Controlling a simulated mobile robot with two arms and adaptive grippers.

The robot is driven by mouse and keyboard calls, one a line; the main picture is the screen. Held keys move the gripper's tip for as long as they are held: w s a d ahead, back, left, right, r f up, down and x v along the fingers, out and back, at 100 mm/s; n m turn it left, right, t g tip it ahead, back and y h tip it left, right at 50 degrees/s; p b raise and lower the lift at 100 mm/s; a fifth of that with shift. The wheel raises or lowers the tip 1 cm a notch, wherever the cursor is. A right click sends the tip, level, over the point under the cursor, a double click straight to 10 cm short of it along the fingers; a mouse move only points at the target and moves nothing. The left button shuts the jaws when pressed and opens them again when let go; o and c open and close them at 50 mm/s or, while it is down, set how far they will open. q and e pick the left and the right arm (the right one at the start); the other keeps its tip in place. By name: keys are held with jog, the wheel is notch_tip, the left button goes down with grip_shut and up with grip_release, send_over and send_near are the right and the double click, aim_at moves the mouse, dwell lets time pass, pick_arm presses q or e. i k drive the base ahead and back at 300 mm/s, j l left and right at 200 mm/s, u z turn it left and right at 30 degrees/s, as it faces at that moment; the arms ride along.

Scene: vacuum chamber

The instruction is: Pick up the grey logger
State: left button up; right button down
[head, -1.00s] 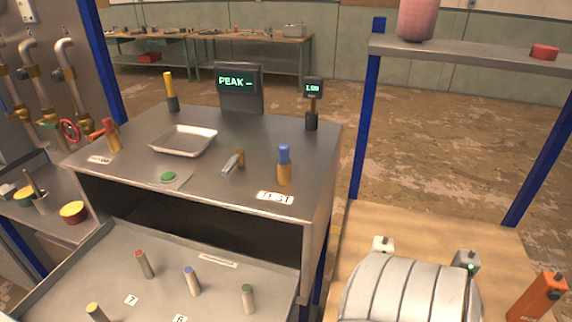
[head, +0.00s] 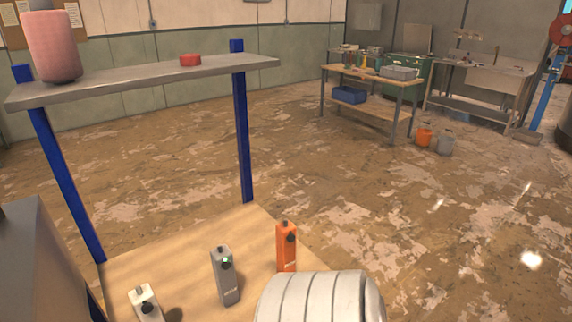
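The grey logger (head: 224,277) stands upright on a light wooden bench top (head: 165,250) in the head view. It is a slim box with a dark knob and a small light near its top. An orange logger (head: 287,247) stands to its right and a white one (head: 146,303) to its left, cut by the lower edge. Nothing touches the grey logger. Neither of my grippers shows in the view.
Blue posts (head: 243,130) carry a grey shelf (head: 130,80) above the bench, with a pink cylinder (head: 53,45) and a red disc (head: 190,60) on it. A metal cabinet (head: 35,265) stands at left. Open floor (head: 450,240) lies to the right.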

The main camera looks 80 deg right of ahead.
aim_at(226, 280)
jog(key=k+l+z, duration=0.1)
jog(key=z, duration=1.6)
